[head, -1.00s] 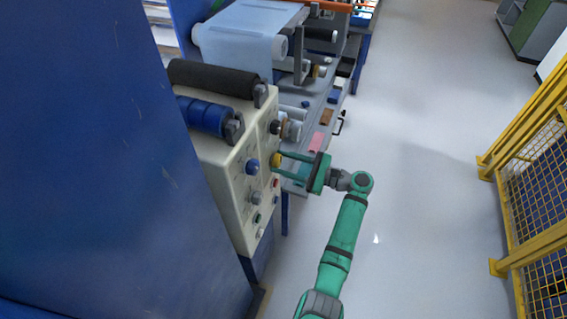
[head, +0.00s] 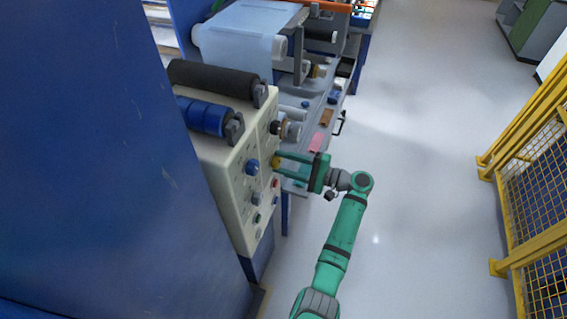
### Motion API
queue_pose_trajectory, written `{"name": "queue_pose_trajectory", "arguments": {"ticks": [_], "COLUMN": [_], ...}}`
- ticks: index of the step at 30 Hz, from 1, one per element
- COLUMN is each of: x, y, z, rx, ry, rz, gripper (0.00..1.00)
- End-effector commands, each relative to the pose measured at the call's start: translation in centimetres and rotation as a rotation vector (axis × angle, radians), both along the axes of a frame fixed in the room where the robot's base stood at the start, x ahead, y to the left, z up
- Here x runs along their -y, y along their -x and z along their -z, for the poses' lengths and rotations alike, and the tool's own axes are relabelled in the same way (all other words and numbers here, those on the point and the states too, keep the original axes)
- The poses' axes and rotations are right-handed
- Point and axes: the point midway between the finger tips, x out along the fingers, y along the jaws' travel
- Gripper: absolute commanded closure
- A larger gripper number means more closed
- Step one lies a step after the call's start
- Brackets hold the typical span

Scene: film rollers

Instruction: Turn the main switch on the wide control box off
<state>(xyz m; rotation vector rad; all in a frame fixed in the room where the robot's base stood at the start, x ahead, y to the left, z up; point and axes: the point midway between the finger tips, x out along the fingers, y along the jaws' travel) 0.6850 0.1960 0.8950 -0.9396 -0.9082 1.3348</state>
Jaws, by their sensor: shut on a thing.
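The wide control box (head: 228,180) is a cream panel at left centre, with several knobs and buttons on its right-facing side. A yellow knob (head: 276,161) sits on that face, partly hidden by the fingers; I take it for the main switch. My green gripper (head: 282,164) reaches in from the right, with its fingers on either side of the yellow knob, shut on it. A blue knob (head: 252,167) is to its left, a dark knob (head: 275,128) above it and a red button (head: 275,184) just below it.
Black and blue rollers (head: 212,78) lie on top of the box. A grey shelf (head: 318,112) with small items is behind my gripper. A large blue panel (head: 90,160) fills the left. A yellow fence (head: 520,150) stands at right; the floor between is clear.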

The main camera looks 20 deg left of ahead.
Motion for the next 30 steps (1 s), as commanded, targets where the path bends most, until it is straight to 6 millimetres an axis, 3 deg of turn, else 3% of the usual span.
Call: {"name": "queue_pose_trajectory", "arguments": {"ticks": [23,24,26,30], "x": [0.04,0.04,0.04,0.03], "y": [0.03,0.04,0.03,0.02], "z": [0.07,0.06,0.07,0.04], "rx": [0.105,0.105,0.105,0.105], "ry": [0.005,0.005,0.005,0.005], "rz": [0.000,0.000,0.000,0.000], "gripper": [0.83,0.56,0.42,0.42]}}
